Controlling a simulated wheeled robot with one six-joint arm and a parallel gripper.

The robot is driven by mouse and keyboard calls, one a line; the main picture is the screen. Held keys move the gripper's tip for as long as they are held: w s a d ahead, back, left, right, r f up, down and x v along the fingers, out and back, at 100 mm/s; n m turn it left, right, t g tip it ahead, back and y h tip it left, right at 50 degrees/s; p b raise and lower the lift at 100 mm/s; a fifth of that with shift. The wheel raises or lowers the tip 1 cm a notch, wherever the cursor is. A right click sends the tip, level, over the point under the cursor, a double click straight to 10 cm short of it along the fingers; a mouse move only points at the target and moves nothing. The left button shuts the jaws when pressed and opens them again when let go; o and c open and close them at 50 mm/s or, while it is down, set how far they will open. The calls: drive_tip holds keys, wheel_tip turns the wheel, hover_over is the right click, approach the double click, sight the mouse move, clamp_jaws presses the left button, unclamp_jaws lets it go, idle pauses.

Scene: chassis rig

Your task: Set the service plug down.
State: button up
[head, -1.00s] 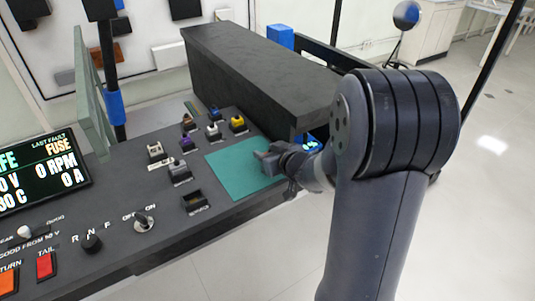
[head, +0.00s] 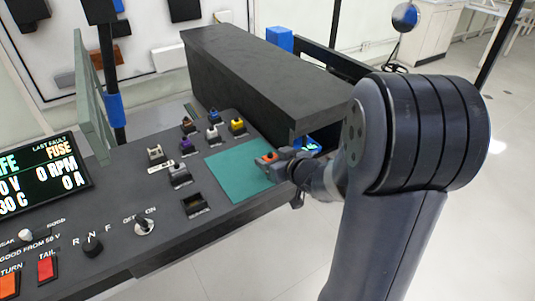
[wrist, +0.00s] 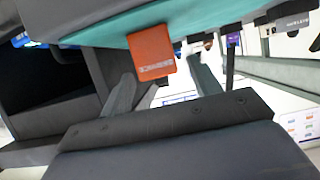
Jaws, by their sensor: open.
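The orange service plug (head: 267,158) sits on the right part of the teal mat (head: 230,178) on the console. In the wrist view, the plug (wrist: 152,53) shows an orange face with pale lettering, beside the mat's edge (wrist: 110,32). My gripper (head: 279,166) is at the mat's right edge, just right of the plug. In the wrist view, my gripper (wrist: 163,85) has its two fingers spread apart, with the plug seen beyond and between their tips. I see no finger touching it. The plug's far side is hidden.
An empty dark socket (head: 195,204) is left of the mat. Several coloured plugs, including a yellow one (head: 237,124), stand behind it. A long black box (head: 262,88) rises behind the mat. The mat's left part is clear.

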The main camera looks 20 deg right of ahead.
drive_tip(key=p+v, duration=0.2)
drive_tip(key=v, duration=0.6)
drive_tip(key=shift+s+r, duration=0.15)
drive_tip(key=shift+s, duration=0.05)
